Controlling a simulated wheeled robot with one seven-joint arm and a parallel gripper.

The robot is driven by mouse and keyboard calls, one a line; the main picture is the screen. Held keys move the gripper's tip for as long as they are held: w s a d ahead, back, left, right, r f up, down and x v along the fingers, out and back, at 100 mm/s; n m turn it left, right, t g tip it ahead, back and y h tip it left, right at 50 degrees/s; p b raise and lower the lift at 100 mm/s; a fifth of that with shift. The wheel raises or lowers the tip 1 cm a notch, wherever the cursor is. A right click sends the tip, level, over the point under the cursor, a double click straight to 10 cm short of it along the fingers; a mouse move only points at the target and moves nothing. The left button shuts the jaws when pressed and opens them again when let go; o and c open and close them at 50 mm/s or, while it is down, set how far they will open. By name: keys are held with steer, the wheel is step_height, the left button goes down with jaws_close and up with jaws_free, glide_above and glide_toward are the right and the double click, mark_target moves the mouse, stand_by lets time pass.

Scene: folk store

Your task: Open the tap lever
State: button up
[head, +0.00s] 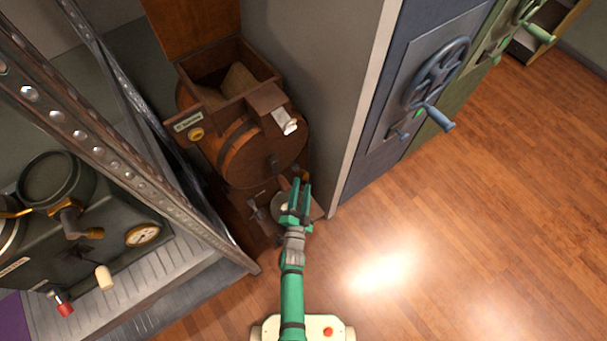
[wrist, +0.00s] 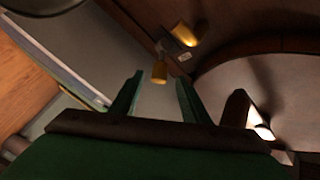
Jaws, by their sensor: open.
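My gripper (head: 300,187) is open, its two green fingers pointing at the lower right of a wooden barrel (head: 262,150) in the head view. In the wrist view a small yellow piece (wrist: 159,72), which may be the tap lever, appears between the tips of my open fingers (wrist: 159,82). I cannot tell whether either finger touches it. A second yellow piece (wrist: 186,36) shows just beyond it. In the head view a bit of yellow (head: 305,176) shows beside the fingertips, and the fingers hide part of this area. The tap's body is not clear.
A grey wall (head: 318,90) stands close to the right of the barrel. A metal rack post (head: 130,175) and a machine with levers (head: 104,277) are on the left. A blue cabinet with a handwheel (head: 437,72) stands at the right. The wooden floor (head: 470,230) is clear.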

mark_target(303, 175)
steer(key=shift+w+d, duration=0.2)
steer(key=shift+w, duration=1.3)
steer(key=shift+w+d, duration=0.2)
steer(key=shift+w, duration=1.25)
